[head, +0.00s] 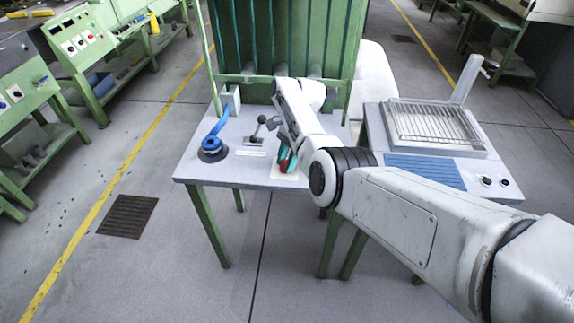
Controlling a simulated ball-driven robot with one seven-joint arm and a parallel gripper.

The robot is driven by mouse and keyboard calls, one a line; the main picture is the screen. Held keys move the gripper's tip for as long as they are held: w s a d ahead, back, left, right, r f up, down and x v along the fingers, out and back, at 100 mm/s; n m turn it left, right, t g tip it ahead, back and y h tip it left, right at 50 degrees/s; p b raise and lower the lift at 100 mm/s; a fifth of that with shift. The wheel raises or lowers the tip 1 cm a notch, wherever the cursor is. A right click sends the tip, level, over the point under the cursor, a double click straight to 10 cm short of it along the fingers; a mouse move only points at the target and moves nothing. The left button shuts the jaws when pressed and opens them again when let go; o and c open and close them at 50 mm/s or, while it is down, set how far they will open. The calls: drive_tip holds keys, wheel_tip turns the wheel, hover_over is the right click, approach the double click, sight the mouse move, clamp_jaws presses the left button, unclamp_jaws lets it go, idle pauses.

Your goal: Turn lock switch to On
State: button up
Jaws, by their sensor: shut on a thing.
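My arm reaches from the right over the grey table, and my gripper (285,155) is low over its front right part. The gripper is shut on a small red and teal part, which I take to be the lock switch (284,164). The switch sits at a pale base plate (286,176) near the table's front edge. My wrist and fingers hide much of it, and its On or Off position is too small to read.
On the same table (222,173), a blue handle on a dark round base (212,150) stands at the left. A lever with a dark ball (262,120) stands close left of my gripper. A side table with a wire rack (432,122) is at the right.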

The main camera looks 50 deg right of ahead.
drive_tip(key=shift+f+n+g+b, duration=0.15)
drive_tip(key=shift+n+g+b, duration=0.35)
drive_tip(key=shift+n+b, duration=0.55)
drive_tip(key=shift+n, duration=0.35)
drive_tip(key=o, duration=1)
drive_tip(key=shift+o, duration=0.2)
drive_tip(key=shift+w, duration=0.1)
drive_tip(key=shift+r, duration=0.2)
drive_tip(key=v, duration=1)
drive_tip(key=shift+r+b, duration=0.3)
drive_tip(key=shift+b, duration=0.05)
